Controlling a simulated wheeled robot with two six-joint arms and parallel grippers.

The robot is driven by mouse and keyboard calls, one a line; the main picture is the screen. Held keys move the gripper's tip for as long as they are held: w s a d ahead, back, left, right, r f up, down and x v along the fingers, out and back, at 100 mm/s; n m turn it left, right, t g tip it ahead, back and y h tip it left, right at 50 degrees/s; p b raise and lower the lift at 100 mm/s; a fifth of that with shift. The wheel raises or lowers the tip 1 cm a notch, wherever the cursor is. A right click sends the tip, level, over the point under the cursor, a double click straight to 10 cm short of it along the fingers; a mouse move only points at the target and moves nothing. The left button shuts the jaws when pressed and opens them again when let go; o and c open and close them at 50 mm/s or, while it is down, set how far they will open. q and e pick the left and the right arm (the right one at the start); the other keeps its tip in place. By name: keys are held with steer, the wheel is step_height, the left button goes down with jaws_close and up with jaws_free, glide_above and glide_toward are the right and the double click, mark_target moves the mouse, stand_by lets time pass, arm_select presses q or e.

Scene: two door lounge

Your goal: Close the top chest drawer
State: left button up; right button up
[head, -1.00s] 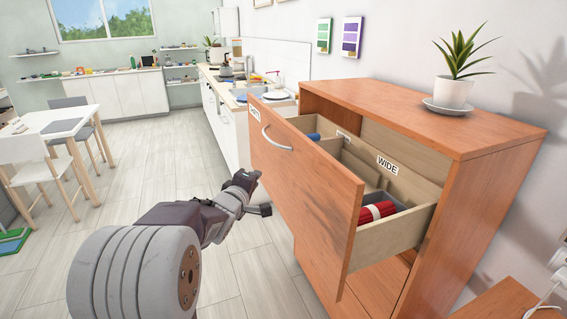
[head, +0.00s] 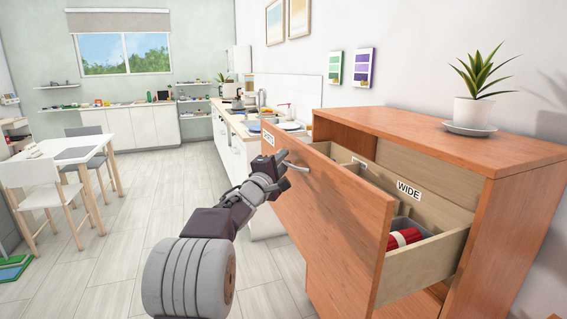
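The top chest drawer (head: 330,215) is pulled well out of the wooden chest (head: 505,215). Its tall wooden front faces left and carries a curved metal handle (head: 297,168). Inside are grey bins and a red bundle (head: 404,238), with a label reading WIDE on the inner back. My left gripper (head: 283,160) is at the upper left part of the drawer front, beside the handle. I cannot tell whether its fingers touch the handle or the front, or how far apart they are. My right gripper is not in view.
A potted plant (head: 475,85) on a saucer stands on top of the chest. A kitchen counter (head: 230,135) lies beyond the chest. A white table (head: 75,147) with chairs stands at the left. The floor between is clear.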

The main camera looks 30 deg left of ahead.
arm_select(q)
steer(key=shift+w, duration=0.15)
jaws_close()
stand_by(1.4)
